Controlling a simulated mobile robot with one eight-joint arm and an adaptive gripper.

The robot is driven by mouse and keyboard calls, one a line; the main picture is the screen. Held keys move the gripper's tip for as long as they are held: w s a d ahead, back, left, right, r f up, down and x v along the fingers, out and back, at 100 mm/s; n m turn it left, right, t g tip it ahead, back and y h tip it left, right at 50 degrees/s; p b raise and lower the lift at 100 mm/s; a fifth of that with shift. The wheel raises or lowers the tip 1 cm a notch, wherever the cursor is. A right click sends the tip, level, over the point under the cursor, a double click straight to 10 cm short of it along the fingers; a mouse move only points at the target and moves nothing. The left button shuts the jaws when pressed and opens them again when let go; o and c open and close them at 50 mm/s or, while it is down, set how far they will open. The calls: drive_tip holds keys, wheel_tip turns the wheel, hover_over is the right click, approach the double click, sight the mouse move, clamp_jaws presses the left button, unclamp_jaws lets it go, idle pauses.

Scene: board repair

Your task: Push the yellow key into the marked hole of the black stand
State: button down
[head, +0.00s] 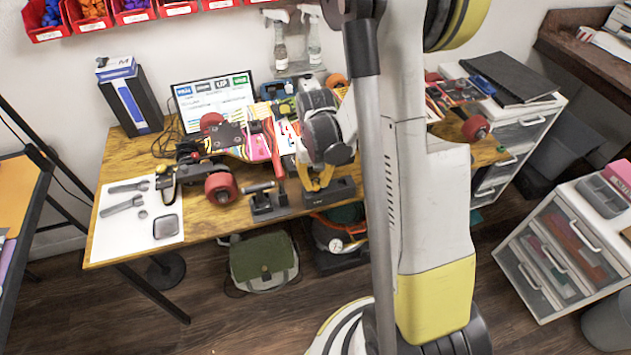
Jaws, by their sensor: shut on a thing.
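My gripper (318,178) reaches down at the table's front edge, right of the skateboard. It is shut on the yellow key (316,183), which shows as a small yellow shape below the dark wrist. The yellow key is right over or at a black stand (343,189). I cannot tell whether its tip is inside a hole. The marked hole is hidden or too small to see. A second black block with upright parts (268,206) stands just to the left.
A skateboard with red wheels (221,188) lies left of my gripper. A white sheet with grey tools (137,215) is at the table's left. A monitor (213,97) and bottles (281,50) stand behind. My arm column hides the table's right part.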

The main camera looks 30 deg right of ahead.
sight(316, 177)
drive_tip(key=shift+f+b, duration=0.45)
idle(0.3)
drive_tip(key=c, duration=1)
unclamp_jaws()
drive_tip(key=shift+o, duration=0.2)
drive_tip(key=shift+r, duration=0.2)
drive_tip(key=shift+r+p, duration=1)
drive_tip(key=shift+r, duration=0.35)
drive_tip(key=shift+r, duration=0.15)
drive_tip(key=shift+r+p, duration=2.1)
drive_tip(key=shift+r, duration=0.75)
